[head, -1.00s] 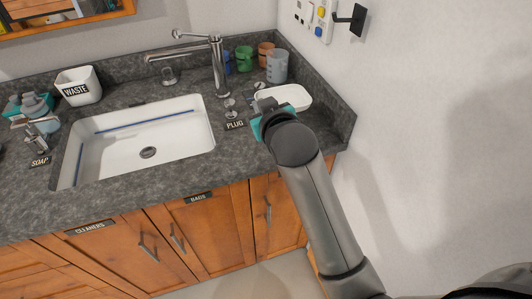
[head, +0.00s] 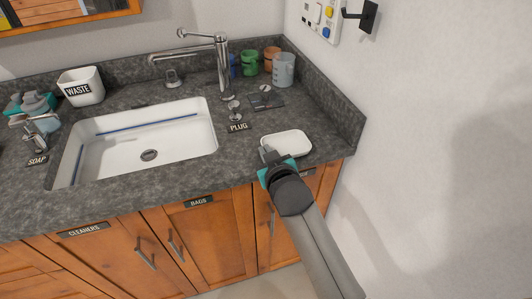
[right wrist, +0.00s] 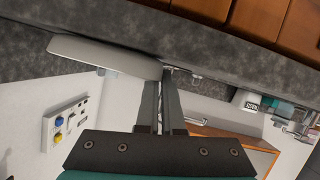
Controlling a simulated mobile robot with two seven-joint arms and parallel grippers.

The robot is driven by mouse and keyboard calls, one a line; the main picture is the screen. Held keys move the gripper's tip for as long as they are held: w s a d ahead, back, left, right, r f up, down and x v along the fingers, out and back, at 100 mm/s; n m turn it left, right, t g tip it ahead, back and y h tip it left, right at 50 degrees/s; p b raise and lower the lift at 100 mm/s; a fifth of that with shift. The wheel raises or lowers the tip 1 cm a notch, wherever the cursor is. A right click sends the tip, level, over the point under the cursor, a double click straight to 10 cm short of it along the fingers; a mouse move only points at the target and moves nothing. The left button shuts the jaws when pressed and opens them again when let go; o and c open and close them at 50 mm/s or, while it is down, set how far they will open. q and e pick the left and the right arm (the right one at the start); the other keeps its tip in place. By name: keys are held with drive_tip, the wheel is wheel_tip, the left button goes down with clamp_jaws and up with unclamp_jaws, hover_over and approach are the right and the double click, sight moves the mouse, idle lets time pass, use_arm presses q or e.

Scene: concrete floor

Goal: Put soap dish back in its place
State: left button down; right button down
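The soap dish (head: 288,143) is a shallow white dish with rounded corners. In the head view it is by the front right of the counter, close to the front edge. My right gripper (head: 269,154) is at its near left end. In the right wrist view the dish (right wrist: 105,55) extends left from my fingertips (right wrist: 170,75), which are close together on its end. Whether the dish touches the counter is hard to tell. My left gripper is not in view.
A dark label (head: 266,101) lies on the counter behind the dish, in front of several cups (head: 283,70). The sink (head: 150,135), faucet (head: 222,70) and plug (head: 235,112) are to the left. A wall bounds the right side.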

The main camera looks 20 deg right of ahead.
drive_tip(key=c, duration=1.5)
unclamp_jaws()
drive_tip(key=shift+f, duration=0.15)
drive_tip(key=o, duration=0.4)
drive_tip(key=shift+o, duration=0.2)
drive_tip(key=shift+r, duration=0.25)
drive_tip(key=p+v, duration=0.2)
drive_tip(key=v, duration=1)
